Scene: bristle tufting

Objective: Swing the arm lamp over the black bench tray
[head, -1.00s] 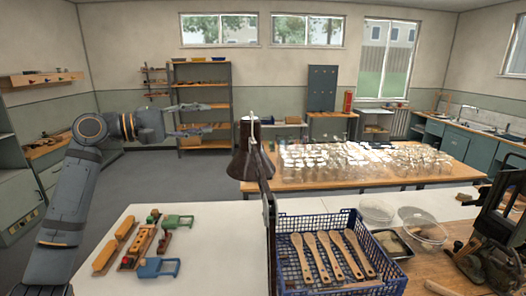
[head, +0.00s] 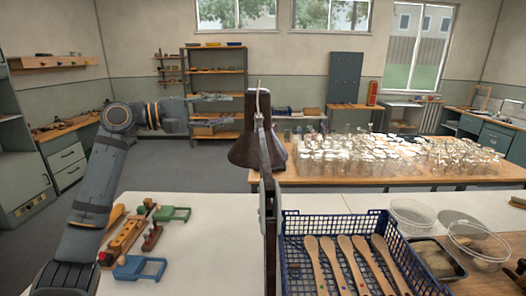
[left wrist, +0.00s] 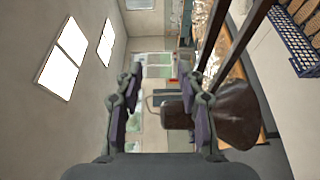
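The arm lamp (head: 258,148) has a dark brown shade and stands upright in the middle of the head view, on a dark arm rising past the near table edge. The shade also shows in the left wrist view (left wrist: 236,115), by the right-hand finger. My left gripper (head: 212,110) is open, with its fingers pointing right towards the shade. In the left wrist view the open fingers (left wrist: 164,85) have a brown lamp part between them; I cannot tell whether they touch it. A small dark-rimmed tray (head: 447,275), seemingly the black bench tray, lies right of the blue crate. My right gripper is not in view.
A blue mesh crate (head: 297,258) with several wooden handles stands right of the lamp arm. Clear round bowls (head: 478,246) stand beyond the tray. Wooden blocks and green and blue pieces (head: 140,268) lie on the white table at left. Glassware crowds the far bench (head: 330,180).

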